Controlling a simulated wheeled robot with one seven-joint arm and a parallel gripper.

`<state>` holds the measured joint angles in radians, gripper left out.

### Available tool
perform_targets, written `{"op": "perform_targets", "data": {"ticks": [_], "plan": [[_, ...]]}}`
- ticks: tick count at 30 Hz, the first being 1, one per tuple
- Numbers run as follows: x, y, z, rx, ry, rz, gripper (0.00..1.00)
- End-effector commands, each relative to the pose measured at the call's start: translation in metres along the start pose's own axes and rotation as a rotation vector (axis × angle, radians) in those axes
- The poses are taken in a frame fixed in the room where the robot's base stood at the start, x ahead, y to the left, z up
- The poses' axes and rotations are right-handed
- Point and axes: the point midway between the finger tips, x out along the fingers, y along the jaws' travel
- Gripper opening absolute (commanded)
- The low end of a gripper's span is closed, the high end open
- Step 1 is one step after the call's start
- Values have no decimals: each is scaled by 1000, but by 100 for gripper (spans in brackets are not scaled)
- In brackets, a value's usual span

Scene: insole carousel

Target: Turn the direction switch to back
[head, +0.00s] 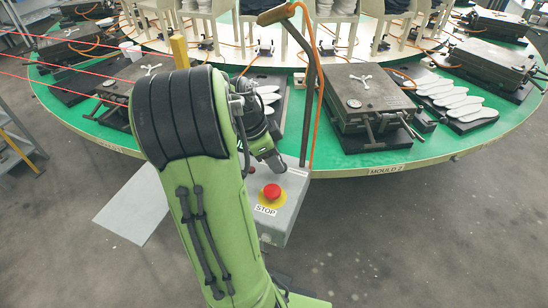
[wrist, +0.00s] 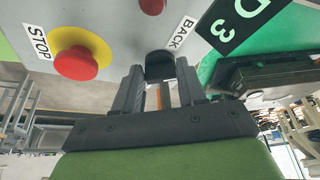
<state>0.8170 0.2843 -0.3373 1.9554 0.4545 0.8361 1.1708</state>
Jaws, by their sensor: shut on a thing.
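The direction switch (wrist: 160,60) is a black knob on the grey control box (head: 290,205), with a BACK label (wrist: 180,34) beside it in the wrist view. My gripper (wrist: 160,76) is shut on the knob, with one finger on each side of it. In the head view my green arm reaches down to the box, and the knob is hidden behind my gripper (head: 276,168). I cannot tell exactly which way the knob points.
A red STOP button (head: 271,192) on a yellow ring sits close to the switch. Another red button (wrist: 152,5) is at the wrist view's top edge. A pole with an orange cable (head: 312,90) rises behind the box. The green carousel (head: 350,163) carries moulds and insoles.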

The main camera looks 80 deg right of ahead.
Motion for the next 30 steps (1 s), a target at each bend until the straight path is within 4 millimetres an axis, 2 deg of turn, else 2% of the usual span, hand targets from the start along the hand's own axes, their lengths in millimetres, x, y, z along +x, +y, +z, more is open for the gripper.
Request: {"op": "perform_targets", "data": {"ticks": [1, 7, 16, 17, 21, 30], "plan": [[3, 6, -1, -17, -2, 9, 10], [4, 8, 0, -187, -3, -59, 10], [3, 8, -1, -214, -3, -67, 10], [3, 8, -1, -214, -3, -67, 44], [2, 7, -1, -213, -2, -71, 65], [-1, 5, -1, -214, -1, -78, 66]]}}
